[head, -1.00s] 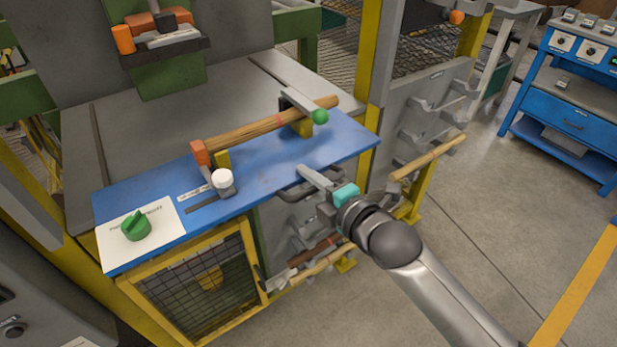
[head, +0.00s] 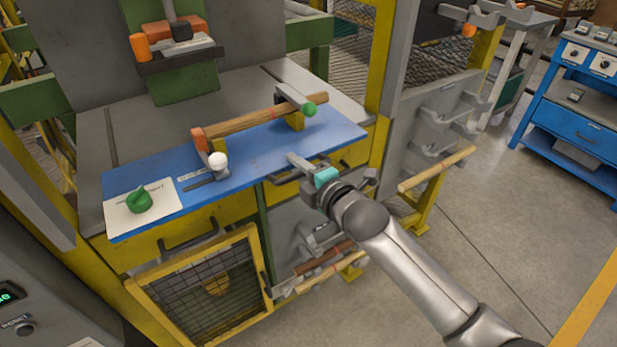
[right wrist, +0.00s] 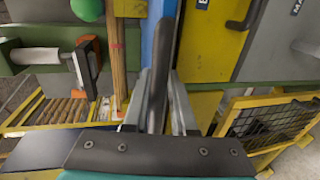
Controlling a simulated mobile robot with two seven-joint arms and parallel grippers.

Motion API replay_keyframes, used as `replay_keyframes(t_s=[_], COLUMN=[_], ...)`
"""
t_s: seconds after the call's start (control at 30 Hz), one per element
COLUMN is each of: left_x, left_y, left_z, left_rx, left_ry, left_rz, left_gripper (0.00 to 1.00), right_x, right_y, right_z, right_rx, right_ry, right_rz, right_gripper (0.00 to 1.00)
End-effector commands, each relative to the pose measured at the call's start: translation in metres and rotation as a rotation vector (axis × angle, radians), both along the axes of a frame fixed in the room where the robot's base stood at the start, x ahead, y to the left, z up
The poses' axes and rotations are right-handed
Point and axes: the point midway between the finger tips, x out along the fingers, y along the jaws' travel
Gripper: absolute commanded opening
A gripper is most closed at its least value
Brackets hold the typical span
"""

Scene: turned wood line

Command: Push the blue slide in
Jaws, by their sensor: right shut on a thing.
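The blue slide (head: 250,150) is a flat blue plate lying at the front of the grey machine bed (head: 92,150). In the head view, my right gripper (head: 306,166) is at its front edge, right of the middle. In the right wrist view, my right gripper (right wrist: 158,118) is shut on the dark slide handle (right wrist: 158,70), beside the blue edge of the slide. A wooden bar (head: 265,122) rests on yellow supports on the slide. My left gripper is not in view.
A green knob (head: 139,200) sits on a white label plate at the slide's left end. A white knob (head: 218,160) stands near the middle. A yellow mesh door (head: 200,290) is below. Grey racks (head: 445,115) stand right. Open floor (head: 500,235) lies at the right.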

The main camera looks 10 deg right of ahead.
Motion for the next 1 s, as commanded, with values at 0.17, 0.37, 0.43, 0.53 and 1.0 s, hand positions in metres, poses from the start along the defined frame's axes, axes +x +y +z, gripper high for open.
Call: replay_keyframes(t_s=[0.17, 0.37, 0.43, 0.53, 1.0], left_x=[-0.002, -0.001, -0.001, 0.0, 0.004], left_y=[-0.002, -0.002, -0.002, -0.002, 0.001], left_z=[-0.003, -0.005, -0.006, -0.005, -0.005], left_rx=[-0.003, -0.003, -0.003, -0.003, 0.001], left_ry=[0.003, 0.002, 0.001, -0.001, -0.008], left_rz=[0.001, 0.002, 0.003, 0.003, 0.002], left_gripper=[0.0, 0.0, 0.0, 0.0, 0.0], right_x=[0.029, 0.047, 0.049, 0.05, 0.049], right_y=[0.011, 0.017, 0.017, 0.018, 0.017], right_z=[0.008, 0.008, 0.009, 0.01, 0.008], right_rx=[0.008, 0.006, 0.006, 0.006, 0.003], right_ry=[-0.02, -0.019, -0.02, -0.02, -0.017], right_rz=[0.002, 0.001, 0.001, 0.001, 0.001], right_gripper=[0.0, 0.0, 0.0, 0.0, 0.47])
